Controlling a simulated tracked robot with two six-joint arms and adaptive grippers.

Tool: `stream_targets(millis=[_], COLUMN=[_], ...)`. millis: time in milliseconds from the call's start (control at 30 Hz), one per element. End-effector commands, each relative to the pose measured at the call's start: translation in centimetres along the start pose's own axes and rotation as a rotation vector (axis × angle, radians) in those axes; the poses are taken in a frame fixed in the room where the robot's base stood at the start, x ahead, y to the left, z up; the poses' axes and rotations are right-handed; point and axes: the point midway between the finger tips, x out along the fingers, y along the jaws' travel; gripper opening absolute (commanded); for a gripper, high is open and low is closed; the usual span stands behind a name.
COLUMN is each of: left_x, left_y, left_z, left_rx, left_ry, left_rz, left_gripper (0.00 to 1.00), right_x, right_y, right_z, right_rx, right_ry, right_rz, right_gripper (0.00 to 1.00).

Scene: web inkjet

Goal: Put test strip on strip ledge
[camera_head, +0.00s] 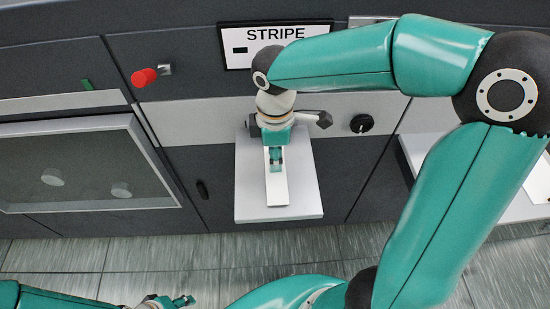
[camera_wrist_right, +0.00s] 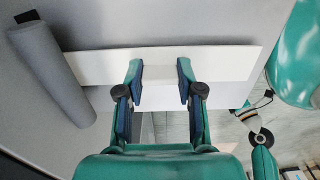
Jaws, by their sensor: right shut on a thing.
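The test strip (camera_head: 277,190) is a long, narrow white piece that lies lengthwise over the strip ledge in the head view. The strip ledge (camera_head: 308,205) is a pale grey shelf under the STRIPE sign. My right gripper (camera_head: 276,160) is above the ledge and shut on the strip. In the right wrist view the strip (camera_wrist_right: 225,62) runs across in front of my right gripper's fingertips (camera_wrist_right: 159,74). I cannot tell whether the strip touches the ledge. My left gripper (camera_head: 183,300) is low in the head view, away from the ledge, and too small to read.
The STRIPE sign (camera_head: 235,60) is on the machine front behind my right arm. A black knob (camera_head: 361,123) and a red button (camera_head: 144,77) are on the panel. A grey cylinder (camera_wrist_right: 50,70) is close to the strip's left end in the wrist view. The floor (camera_head: 130,260) in front is clear.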

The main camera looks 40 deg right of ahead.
Motion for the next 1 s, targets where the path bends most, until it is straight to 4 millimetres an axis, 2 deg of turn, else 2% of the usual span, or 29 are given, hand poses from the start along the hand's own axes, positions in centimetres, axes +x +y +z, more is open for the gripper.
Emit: stream_targets(millis=[33, 400, 433, 567, 867, 1000], left_x=[0.59, 0.61, 0.6, 0.52, 0.48, 0.25], left_y=[-0.22, -0.23, -0.23, -0.2, -0.18, -0.1], left_z=[-0.01, -0.02, -0.01, -0.02, -0.02, -0.02], left_rx=[0.0, 0.0, 0.0, 0.0, 0.0, 0.0], left_ry=[0.0, 0.0, 0.0, 0.0, 0.001, 0.001], left_rz=[0.0, 0.0, 0.0, 0.0, 0.0, 0.0], left_gripper=[0.4, 0.4, 0.4, 0.4, 0.4, 0.4], right_x=[0.63, 0.74, 0.74, 0.66, 0.59, -0.08], right_y=[0.17, 0.18, 0.18, 0.18, 0.18, 0.21], right_z=[0.1, 0.14, 0.14, 0.15, 0.18, 0.17], right_rx=[0.002, 0.002, 0.002, 0.002, 0.003, 0.003], right_ry=[0.001, 0.0, 0.0, 0.0, 0.0, 0.001], right_rz=[0.001, 0.0, 0.0, 0.0, 0.0, 0.001], right_gripper=[0.13, 0.13, 0.38, 0.6, 0.61, 0.61])
